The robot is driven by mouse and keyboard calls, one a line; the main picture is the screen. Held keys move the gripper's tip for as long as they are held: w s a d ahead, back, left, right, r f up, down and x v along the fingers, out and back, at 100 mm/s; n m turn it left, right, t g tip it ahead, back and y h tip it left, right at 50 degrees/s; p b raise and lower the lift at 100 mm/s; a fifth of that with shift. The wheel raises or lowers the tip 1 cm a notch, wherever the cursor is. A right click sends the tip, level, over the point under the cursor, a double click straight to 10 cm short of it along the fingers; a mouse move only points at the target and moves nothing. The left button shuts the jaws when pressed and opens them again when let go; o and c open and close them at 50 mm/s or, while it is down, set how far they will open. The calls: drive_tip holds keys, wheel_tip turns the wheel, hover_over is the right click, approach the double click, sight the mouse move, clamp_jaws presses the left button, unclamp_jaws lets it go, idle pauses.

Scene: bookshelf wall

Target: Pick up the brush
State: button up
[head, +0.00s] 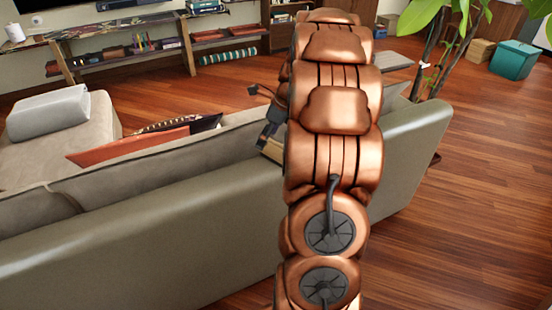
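My copper-coloured arm rises through the middle of the head view and reaches over the back of the grey-green sofa (140,240). Dark parts that look like my gripper (267,115) show at the arm's left edge, above the sofa back. The rest of the gripper is hidden behind the arm, and I cannot tell whether it is open or shut. A small pale tan piece (273,149) shows just below these dark parts, partly covered by the arm. I cannot tell what it is. I cannot make out a brush anywhere in this view.
An orange cushion (125,145) and a grey cushion (48,112) lie on the sofa. Low wooden shelves (190,45) line the far wall. A leafy plant (440,45), a teal box (514,60) and cardboard boxes (478,50) stand at right. The wooden floor (470,190) there is clear.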

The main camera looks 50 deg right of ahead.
sight(273, 149)
drive_tip(key=d+f+m, duration=0.1)
drive_tip(key=d, duration=0.1)
drive_tip(key=d+f+m, duration=0.1)
drive_tip(key=d, duration=0.1)
drive_tip(key=d+f+m, duration=0.1)
drive_tip(key=d+m, duration=0.1)
drive_tip(key=d, duration=0.1)
drive_tip(key=shift+s+t+b, duration=0.15)
drive_tip(key=shift+t+b, duration=0.15)
drive_tip(key=shift+t, duration=0.1)
drive_tip(key=shift+w+d+p+x, duration=0.1)
drive_tip(key=shift+p+x, duration=0.2)
drive_tip(key=shift+x, duration=0.95)
drive_tip(key=shift+w+d+p+x, duration=0.15)
drive_tip(key=shift+p+x, duration=0.1)
drive_tip(key=shift+x, duration=1)
drive_tip(key=shift+w+d+p+x, duration=0.1)
drive_tip(key=shift+p+x, duration=0.2)
drive_tip(key=shift+x, duration=0.95)
drive_tip(key=shift+r, duration=0.1)
drive_tip(key=shift+c, duration=0.3)
drive_tip(key=c, duration=1.4)
drive_tip(key=shift+r, duration=0.1)
